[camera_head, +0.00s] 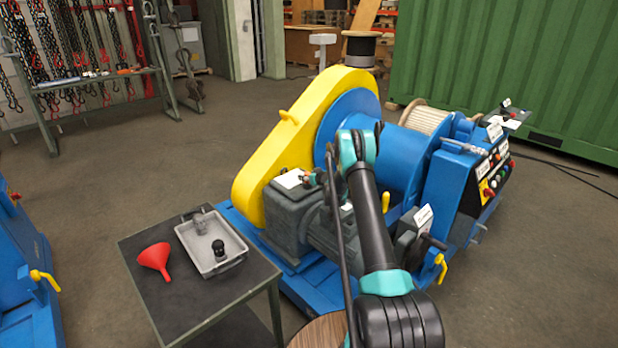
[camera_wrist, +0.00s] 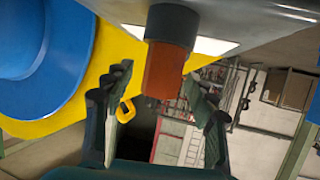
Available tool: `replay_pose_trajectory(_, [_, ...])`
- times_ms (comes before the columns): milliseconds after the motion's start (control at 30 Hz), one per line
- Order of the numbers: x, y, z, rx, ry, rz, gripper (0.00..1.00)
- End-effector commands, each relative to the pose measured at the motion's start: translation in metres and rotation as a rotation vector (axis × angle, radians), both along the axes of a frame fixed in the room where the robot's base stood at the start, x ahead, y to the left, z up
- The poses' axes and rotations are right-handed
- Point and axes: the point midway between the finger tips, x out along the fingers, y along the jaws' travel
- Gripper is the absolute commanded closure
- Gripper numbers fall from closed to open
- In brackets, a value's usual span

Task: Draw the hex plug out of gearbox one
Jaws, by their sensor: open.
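In the wrist view, an orange-brown hex-shaped part, which looks like the hex plug (camera_wrist: 163,72), projects from a dark round collar (camera_wrist: 172,25) on a grey surface. My gripper (camera_wrist: 157,76) is open, with one dark finger on each side of the hex part. Gaps show on both sides, so I see no contact. In the head view, gearbox one appears to be the dark grey housing (camera_head: 285,215) beside the yellow guard. My gripper (camera_head: 314,180) is small there, near the housing's upper right.
A dark side table (camera_head: 190,325) stands at left with a red funnel (camera_head: 155,258) and a grey tray (camera_head: 190,243) holding a black-knobbed item (camera_head: 218,248). The yellow guard (camera_head: 262,150) and blue drum (camera_head: 395,150) crowd the gearbox. Open floor lies behind the table.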

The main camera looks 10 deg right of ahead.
Motion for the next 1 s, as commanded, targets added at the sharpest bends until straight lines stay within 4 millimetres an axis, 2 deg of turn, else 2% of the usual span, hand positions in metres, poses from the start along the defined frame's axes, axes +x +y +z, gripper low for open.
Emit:
replay_pose_trajectory(167, [0.000,0.000,0.000,0.000,0.000,0.000,0.43])
replay_pose_trajectory(600, [0.000,0.000,0.000,0.000,0.000,0.000,0.97])
replay_pose_trajectory(1000, [0.000,0.000,0.014,0.000,0.000,0.000,0.97])
